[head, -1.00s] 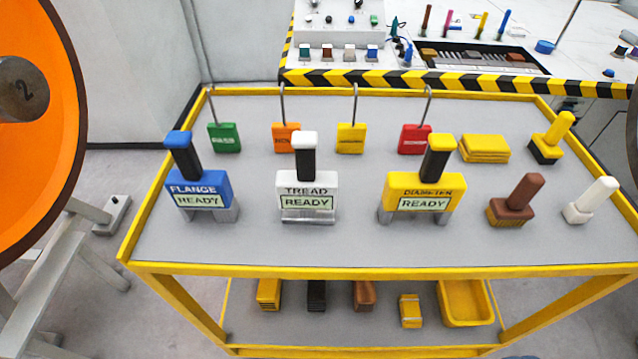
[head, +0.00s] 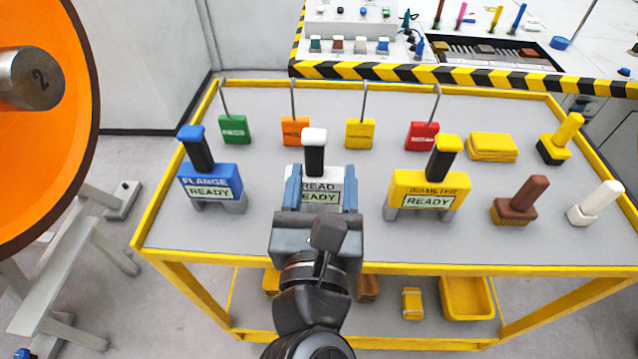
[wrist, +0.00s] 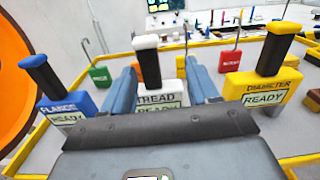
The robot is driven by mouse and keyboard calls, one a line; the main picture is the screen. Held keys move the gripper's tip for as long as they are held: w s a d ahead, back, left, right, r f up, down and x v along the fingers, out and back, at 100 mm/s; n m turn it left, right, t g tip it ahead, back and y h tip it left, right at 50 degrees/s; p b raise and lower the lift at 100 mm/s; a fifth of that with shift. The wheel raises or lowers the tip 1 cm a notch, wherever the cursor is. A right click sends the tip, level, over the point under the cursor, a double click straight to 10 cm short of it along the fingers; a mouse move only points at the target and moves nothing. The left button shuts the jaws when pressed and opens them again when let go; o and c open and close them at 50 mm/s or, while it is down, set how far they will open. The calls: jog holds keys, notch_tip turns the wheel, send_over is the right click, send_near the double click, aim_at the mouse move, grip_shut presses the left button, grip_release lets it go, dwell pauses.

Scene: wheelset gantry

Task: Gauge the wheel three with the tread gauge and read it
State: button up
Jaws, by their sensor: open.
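The tread gauge (head: 315,150) is a white block with a black handle, a white cap and a display reading READY. It stands upright on the grey cart top between the blue flange gauge (head: 211,182) and the yellow diameter gauge (head: 430,190). My gripper (head: 322,180) is open in front of it, its two blue fingers to either side of the white body in the head view. In the wrist view the gauge's handle (wrist: 149,67) rises between the open fingers (wrist: 162,88). I cannot tell whether they touch it. An orange wheel (head: 50,150) marked 2 is at the left edge; no wheel three is seen.
Green, orange, yellow and red tags (head: 422,135) hang on hooks behind the gauges. Yellow cloths (head: 492,147), a brown brush (head: 517,205) and a white-handled tool (head: 595,204) occupy the right side. The cart has a raised yellow rim (head: 480,269).

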aim_at(315, 138)
jog(key=shift+w+a+r, duration=0.1)
jog(key=shift+w+a, duration=0.1)
jog(key=shift+a, duration=0.4)
jog(key=shift+w+a, duration=0.1)
jog(key=shift+w, duration=0.15)
jog(key=shift+w+p, duration=0.7)
jog(key=shift+w, duration=2.9)
jog(key=shift+c, duration=0.2)
grip_shut()
jog(key=shift+r, duration=0.1)
